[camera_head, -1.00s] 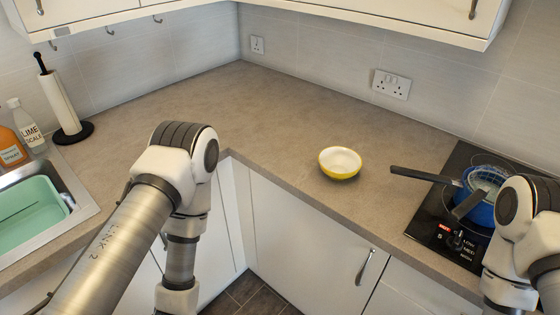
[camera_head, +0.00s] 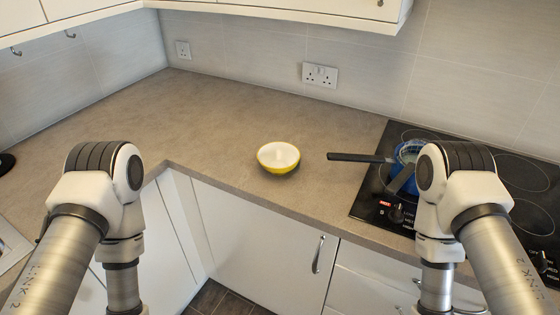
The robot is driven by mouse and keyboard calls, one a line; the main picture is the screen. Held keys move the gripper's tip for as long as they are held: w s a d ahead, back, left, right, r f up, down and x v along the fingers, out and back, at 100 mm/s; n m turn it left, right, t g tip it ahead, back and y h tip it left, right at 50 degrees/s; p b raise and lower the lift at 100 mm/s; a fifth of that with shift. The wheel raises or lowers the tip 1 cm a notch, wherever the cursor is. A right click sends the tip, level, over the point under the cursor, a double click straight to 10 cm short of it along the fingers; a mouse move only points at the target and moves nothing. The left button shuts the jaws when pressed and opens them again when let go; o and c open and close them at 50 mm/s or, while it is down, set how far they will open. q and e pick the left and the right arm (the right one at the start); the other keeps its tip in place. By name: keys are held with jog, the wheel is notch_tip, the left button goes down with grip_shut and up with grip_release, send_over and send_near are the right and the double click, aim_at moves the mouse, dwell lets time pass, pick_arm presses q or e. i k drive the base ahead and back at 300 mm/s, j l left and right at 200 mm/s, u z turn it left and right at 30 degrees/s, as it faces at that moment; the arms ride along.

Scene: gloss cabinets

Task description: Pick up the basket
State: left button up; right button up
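A blue pot (camera_head: 400,152) stands on the black hob at the right. Something pale that looks like a wire basket (camera_head: 411,152) sits inside it, largely hidden by my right arm. I cannot tell which handle belongs to the basket. Both my arms hang down at the sides of the view, and both grippers are below the picture's bottom edge.
A yellow bowl with a white inside (camera_head: 278,157) stands on the brown worktop (camera_head: 215,115), left of the hob (camera_head: 368,195). The worktop left of the bowl is clear. White cupboards are below, and wall cupboards (camera_head: 330,8) hang above. A sink edge shows at far left.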

aim_at(397, 184)
jog(key=z, duration=0.95)
jog(key=l+u, duration=0.15)
jog(key=l, duration=0.1)
